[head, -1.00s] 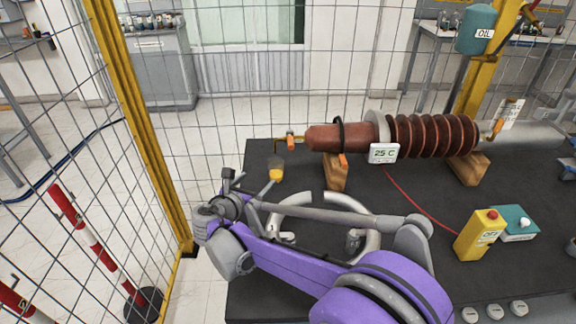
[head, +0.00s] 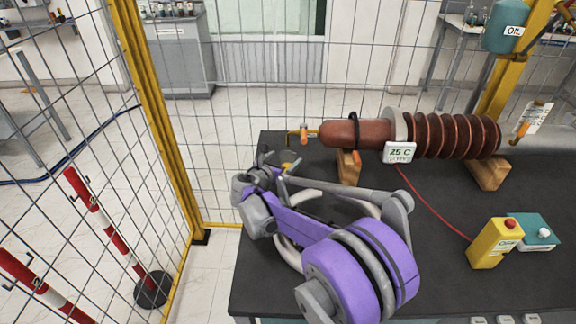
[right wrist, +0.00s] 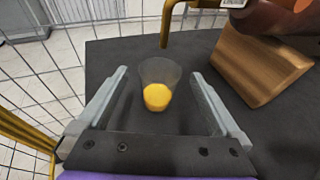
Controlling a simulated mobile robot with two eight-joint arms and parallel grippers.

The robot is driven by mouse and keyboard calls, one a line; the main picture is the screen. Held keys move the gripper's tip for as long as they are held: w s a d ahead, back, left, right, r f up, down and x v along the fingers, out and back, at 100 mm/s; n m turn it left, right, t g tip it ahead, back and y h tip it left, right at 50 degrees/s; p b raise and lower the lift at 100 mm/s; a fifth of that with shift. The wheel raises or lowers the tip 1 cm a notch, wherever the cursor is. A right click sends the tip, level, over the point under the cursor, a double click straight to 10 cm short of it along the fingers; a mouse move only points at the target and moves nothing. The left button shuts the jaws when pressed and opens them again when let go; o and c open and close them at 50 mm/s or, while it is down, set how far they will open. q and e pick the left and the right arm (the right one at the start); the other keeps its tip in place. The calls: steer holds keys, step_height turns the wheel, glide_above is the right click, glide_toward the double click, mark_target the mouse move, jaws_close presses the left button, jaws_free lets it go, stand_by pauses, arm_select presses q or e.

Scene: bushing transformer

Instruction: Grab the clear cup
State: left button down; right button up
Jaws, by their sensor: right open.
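The clear cup (right wrist: 158,76) holds a yellow liquid and stands upright on the dark table top. In the right wrist view it lies between the two fingers of my right gripper (right wrist: 160,73), with a gap on each side. In the head view my right gripper (head: 276,160) is at the far left part of the table and hides most of the cup; only a bit of yellow (head: 288,167) shows. My right gripper is open and empty. My left gripper is not in view.
A brass spout (right wrist: 167,30) hangs just behind the cup. A wooden block (right wrist: 258,68) stands to the right, under the brown ribbed bushing (head: 440,135). A grey ring (head: 285,252) lies under my right arm. A yellow box (head: 493,243) stands at right.

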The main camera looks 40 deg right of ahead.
steer(key=shift+x, duration=1)
steer(key=shift+c, duration=0.2)
steer(key=c, duration=1.4)
steer(key=shift+r, duration=0.1)
